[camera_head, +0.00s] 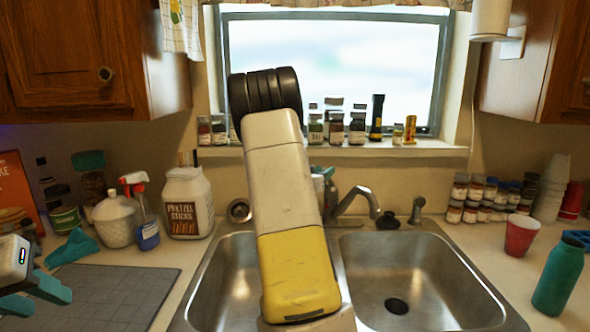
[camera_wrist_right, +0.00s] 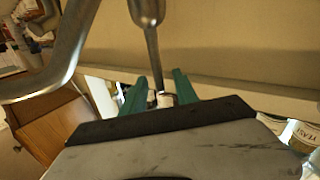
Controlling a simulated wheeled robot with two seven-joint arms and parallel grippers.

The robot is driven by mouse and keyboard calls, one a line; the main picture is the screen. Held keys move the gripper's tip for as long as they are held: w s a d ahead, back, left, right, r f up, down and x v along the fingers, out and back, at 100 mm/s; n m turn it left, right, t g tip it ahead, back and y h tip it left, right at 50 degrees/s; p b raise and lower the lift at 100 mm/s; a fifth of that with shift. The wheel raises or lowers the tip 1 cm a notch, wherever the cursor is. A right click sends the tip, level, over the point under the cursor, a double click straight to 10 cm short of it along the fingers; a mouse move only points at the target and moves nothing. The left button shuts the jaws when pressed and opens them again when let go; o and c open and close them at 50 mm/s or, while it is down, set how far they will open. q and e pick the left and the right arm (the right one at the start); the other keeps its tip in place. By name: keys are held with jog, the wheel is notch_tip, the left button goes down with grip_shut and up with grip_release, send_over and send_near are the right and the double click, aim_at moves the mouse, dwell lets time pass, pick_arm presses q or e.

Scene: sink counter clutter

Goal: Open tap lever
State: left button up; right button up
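The metal tap (camera_head: 357,200) stands behind the double sink, its spout reaching over the right basin. In the right wrist view its curved spout (camera_wrist_right: 62,62) is at upper left. The thin tap lever (camera_wrist_right: 153,58) hangs from the tap body in that picture, its tip between the teal fingers of my right gripper (camera_wrist_right: 160,92). These fingers stand apart, and I cannot tell whether either touches the lever. In the head view my right arm hides most of this gripper and the lever. My left gripper (camera_head: 45,297) is open and empty at the left edge, above the counter.
The steel sink (camera_head: 440,270) has two basins. A pretzel jar (camera_head: 187,205), a spray bottle (camera_head: 145,225) and a grey mat (camera_head: 100,295) are on the left. A red cup (camera_head: 520,235), a teal bottle (camera_head: 557,275) and spice jars (camera_head: 470,200) are on the right.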

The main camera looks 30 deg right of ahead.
jog(key=shift+x, duration=1.95)
grip_shut()
